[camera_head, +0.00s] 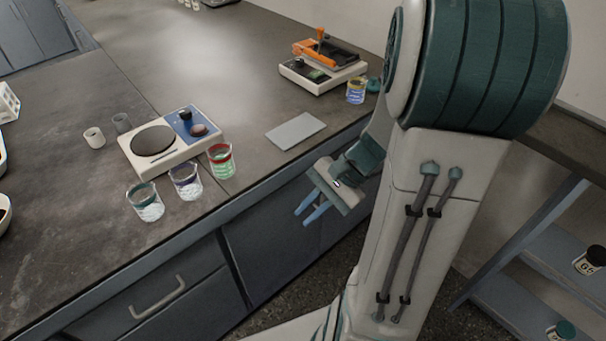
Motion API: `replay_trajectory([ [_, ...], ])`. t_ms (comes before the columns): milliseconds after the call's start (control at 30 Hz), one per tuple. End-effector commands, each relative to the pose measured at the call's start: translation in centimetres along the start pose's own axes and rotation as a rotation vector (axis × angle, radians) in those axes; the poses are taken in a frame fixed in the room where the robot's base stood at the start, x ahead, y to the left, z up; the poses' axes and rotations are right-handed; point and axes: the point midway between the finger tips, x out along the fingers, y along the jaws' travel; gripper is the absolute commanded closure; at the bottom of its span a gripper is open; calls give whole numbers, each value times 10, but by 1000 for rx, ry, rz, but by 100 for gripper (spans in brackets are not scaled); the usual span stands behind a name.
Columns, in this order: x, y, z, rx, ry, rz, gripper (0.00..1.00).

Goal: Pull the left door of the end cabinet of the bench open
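The bench (70,255) has dark blue-grey cabinet fronts below its top. A front panel with a pale bar handle (158,298) is at the lower left. A plain dark cabinet panel (265,245) lies to its right, flush with the front; I see no handle on it, and its right part is behind my gripper and arm. I cannot tell which panel is the end cabinet's left door. My gripper (304,217) points down and left in front of this panel, below the bench edge. Its two blue fingers are apart with nothing between them. I cannot tell whether they touch the panel.
Three glass beakers (186,182) stand near the bench's front edge, beside a hotplate (155,143). A grey flat plate (296,131), a balance-like device (322,72) and a small jar (356,90) are farther right. A blue-grey shelf (540,255) with jars stands right of my arm.

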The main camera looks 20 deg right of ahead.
Motion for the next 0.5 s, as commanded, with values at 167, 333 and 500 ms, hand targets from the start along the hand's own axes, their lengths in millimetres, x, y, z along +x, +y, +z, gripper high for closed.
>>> replay_trajectory([
  [167,32,18,-82,311,-172,-306,85],
  [333,38,38,-159,563,-310,-635,85],
  [500,34,68,-226,742,-407,-931,85],
])
